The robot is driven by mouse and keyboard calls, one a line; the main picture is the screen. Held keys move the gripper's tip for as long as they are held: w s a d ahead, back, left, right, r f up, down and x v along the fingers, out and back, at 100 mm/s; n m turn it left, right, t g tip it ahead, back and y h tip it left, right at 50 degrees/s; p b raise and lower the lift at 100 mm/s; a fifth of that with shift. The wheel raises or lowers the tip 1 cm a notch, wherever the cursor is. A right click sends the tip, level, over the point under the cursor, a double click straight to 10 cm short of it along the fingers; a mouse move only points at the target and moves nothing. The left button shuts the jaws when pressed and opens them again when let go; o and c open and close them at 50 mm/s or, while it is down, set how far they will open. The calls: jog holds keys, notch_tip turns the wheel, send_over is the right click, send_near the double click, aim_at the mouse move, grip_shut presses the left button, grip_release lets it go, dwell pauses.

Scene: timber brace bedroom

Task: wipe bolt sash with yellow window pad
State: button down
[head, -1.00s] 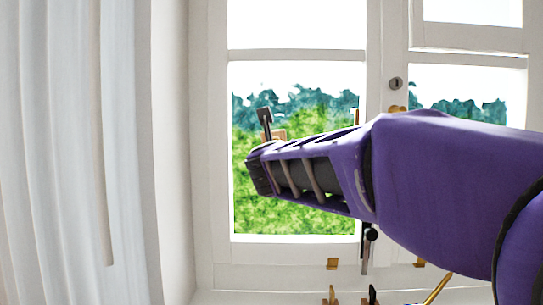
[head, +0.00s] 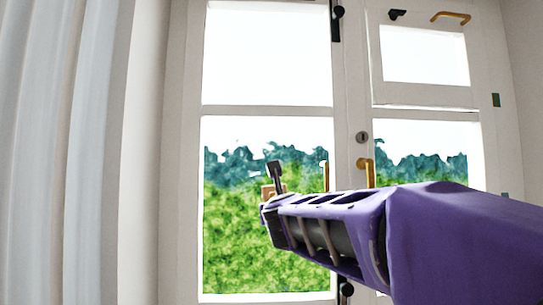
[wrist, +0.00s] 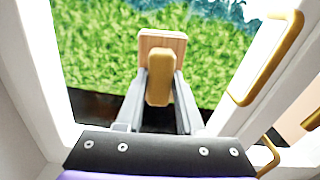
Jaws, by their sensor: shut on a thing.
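The yellow window pad shows in the wrist view as a yellow piece (wrist: 160,78) against a light wooden block (wrist: 176,40). My gripper (wrist: 161,95) is shut on it, with one grey finger on each side. In the head view my gripper (head: 274,178) and a bit of the wood (head: 267,190) appear in front of the lower pane of the left sash (head: 267,111). This white sash, with black bolts at its right edge (head: 337,22), seems to be the bolt sash. I cannot tell whether the pad touches the glass; its wiping face is hidden.
The right sash has a brass handle (head: 367,170), a keyhole plate (head: 362,137) and a small upper casement (head: 424,55) with a brass pull. A brass handle (wrist: 268,62) is close on the right in the wrist view. A white curtain (head: 60,150) hangs at the left.

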aim_at(270, 194)
jog(key=r+p, duration=0.1)
jog(key=a+r+p, duration=0.1)
jog(key=r, duration=0.1)
jog(key=shift+a+p, duration=0.3)
jog(key=a, duration=0.4)
jog(key=a+p, duration=0.1)
jog(key=a, duration=0.4)
jog(key=shift+w+a+f, duration=0.15)
dwell(0.6)
jog(key=s, duration=0.6)
jog(key=shift+r+b, duration=0.2)
jog(key=shift+b, duration=0.15)
jog(key=shift+s+a, duration=0.1)
jog(key=shift+s, duration=0.05)
jog(key=s, duration=0.3)
dwell(0.4)
